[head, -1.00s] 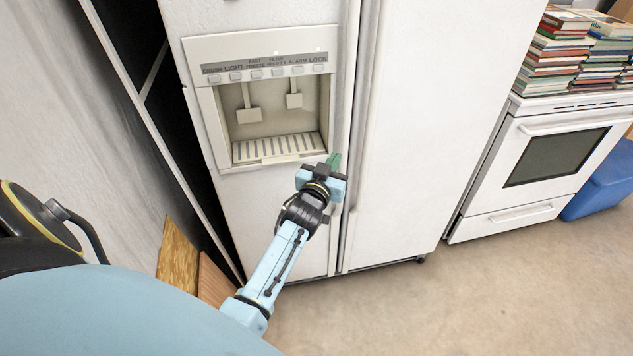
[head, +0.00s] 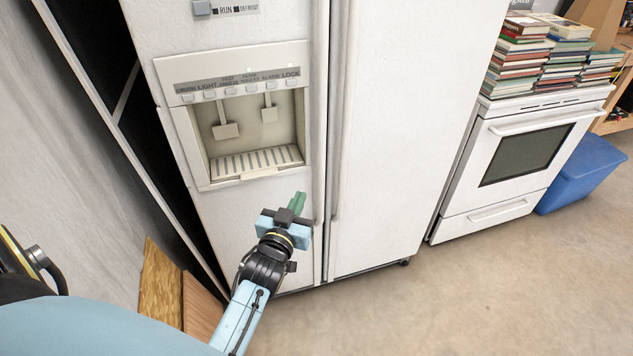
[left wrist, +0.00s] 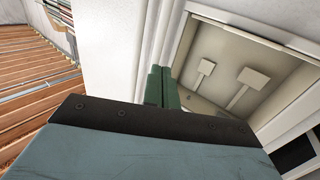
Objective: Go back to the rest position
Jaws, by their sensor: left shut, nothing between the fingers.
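My left gripper (head: 297,204) is shut and empty, its green fingers together. It is in front of the white fridge (head: 395,130), below and right of the dispenser recess (head: 250,128) and close to the door handles (head: 328,120). I cannot tell whether it touches the door. In the left wrist view the shut green fingers (left wrist: 162,86) point toward the fridge front, with the dispenser paddles (left wrist: 205,68) to their right. My right gripper is not in view.
A white oven (head: 510,160) with stacked books (head: 525,50) on top stands to the right, with a blue bin (head: 580,172) beside it. Wooden boards (head: 165,285) lean at the lower left by a pale wall (head: 60,150). The floor (head: 420,305) at the lower right is clear.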

